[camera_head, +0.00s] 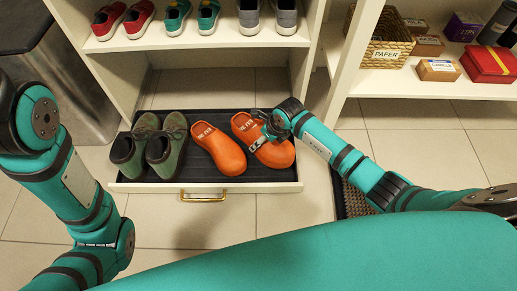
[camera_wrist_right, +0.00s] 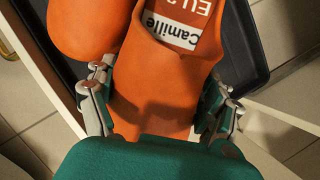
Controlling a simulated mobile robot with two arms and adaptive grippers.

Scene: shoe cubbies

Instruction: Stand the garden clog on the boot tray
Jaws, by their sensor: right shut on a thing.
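Two orange garden clogs are at the dark boot tray (camera_head: 202,178), which lies in a white pull-out drawer. The left clog (camera_head: 218,148) rests in the tray; it also shows at the upper left of the right wrist view (camera_wrist_right: 88,25). The right clog (camera_head: 272,150) is beside it, over the tray's right part, with a label inside reading "Camille". My right gripper (camera_head: 262,138) is shut on this right clog; in the right wrist view its fingers (camera_wrist_right: 160,98) are on both sides of the clog. Whether its sole touches the tray is unclear. My left gripper is out of view.
A pair of green shoes (camera_head: 150,150) stands at the tray's left. The drawer has a brass handle (camera_head: 203,197). Shelves above hold red, teal and grey shoes. A dark bin (camera_head: 62,80) stands left; a right shelf holds a basket (camera_head: 385,45) and boxes. A dark mat lies right of the drawer.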

